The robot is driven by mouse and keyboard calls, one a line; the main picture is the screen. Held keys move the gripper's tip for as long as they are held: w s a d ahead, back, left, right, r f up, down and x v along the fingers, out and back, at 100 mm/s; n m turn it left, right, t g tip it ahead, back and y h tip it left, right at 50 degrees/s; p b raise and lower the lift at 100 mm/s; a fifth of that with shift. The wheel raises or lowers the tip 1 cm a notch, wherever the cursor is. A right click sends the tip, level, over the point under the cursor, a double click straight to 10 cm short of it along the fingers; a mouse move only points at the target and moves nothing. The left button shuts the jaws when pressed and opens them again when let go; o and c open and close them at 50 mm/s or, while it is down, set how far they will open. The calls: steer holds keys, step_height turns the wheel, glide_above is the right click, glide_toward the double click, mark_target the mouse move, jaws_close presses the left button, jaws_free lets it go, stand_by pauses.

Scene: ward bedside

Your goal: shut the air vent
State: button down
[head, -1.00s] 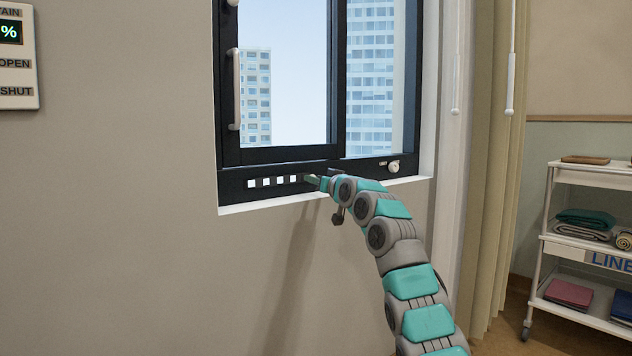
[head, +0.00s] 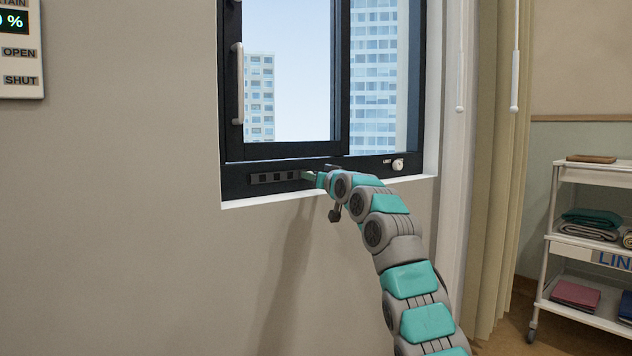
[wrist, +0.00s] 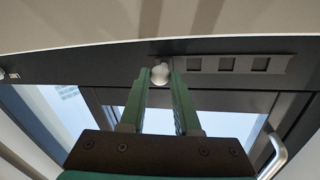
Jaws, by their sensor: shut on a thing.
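The air vent (head: 275,178) is a row of several small slots in the dark lower frame of the window. Its slots look dark in the head view, with no light through them. In the wrist view, the vent (wrist: 231,65) lies just right of my fingers, its slots also dark. A pale round knob (wrist: 159,75) sits beside the slots, between my fingertips. My gripper (wrist: 160,82) is shut on this knob. In the head view, my gripper (head: 311,177) is at the right end of the vent and hides the knob.
A white round dial (head: 397,164) sits on the frame to the right. A window handle (head: 238,84) is above the vent. A wall panel (head: 20,60) with OPEN and SHUT labels is at far left. A curtain (head: 497,190) and a linen cart (head: 585,245) stand right.

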steer(key=shift+a+f, duration=0.1)
steer(key=shift+a, duration=0.1)
steer(key=c, duration=0.6)
jaws_free()
steer(key=shift+s, duration=0.1)
steer(key=shift+b+v, duration=0.9)
steer(key=shift+v, duration=3)
